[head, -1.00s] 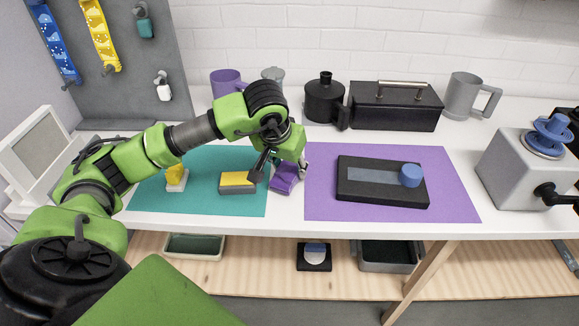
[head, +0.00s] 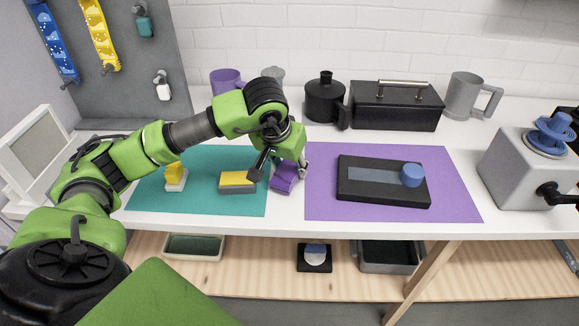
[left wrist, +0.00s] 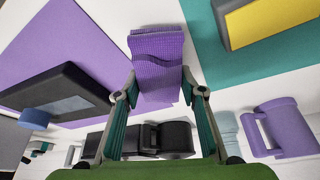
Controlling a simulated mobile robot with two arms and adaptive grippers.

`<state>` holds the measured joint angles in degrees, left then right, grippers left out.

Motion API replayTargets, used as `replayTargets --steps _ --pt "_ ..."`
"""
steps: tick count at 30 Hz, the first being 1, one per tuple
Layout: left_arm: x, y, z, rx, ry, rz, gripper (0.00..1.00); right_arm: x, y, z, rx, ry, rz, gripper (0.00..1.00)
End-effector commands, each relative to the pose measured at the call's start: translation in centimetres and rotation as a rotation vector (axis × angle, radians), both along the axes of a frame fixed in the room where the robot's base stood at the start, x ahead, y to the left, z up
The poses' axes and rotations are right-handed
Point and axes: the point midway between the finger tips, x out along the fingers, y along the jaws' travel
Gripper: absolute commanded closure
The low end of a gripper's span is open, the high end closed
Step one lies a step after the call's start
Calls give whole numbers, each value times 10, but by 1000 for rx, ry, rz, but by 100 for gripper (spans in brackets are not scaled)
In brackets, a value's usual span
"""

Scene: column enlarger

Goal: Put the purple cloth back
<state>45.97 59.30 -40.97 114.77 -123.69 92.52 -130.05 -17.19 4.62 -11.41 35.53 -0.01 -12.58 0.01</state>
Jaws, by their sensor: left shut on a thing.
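The purple cloth (head: 284,178) is a small folded piece at the gap between the teal mat (head: 205,205) and the purple mat (head: 450,195). It also shows in the left wrist view (left wrist: 157,50), with a waffle texture. My left gripper (head: 289,169) is directly over it and shut on it; in the left wrist view the fingers (left wrist: 157,95) stand on either side of the cloth. The cloth is at or close to the white table top; I cannot tell whether it touches. My right gripper is not in view.
A yellow-topped grey block (head: 237,182) lies left of the cloth, with a smaller yellow and white item (head: 176,178) beyond. A black tray with a blue knob (head: 383,181) lies on the purple mat. Mugs, a black canister (head: 322,98) and a black toolbox (head: 395,105) stand behind.

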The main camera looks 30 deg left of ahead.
Motion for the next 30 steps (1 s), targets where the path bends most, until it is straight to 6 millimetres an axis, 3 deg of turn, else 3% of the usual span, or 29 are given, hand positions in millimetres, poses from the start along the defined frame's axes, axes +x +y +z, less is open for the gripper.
replayTargets --steps 30 --pt "0 0 -10 -1 0 0 94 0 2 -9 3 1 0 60"
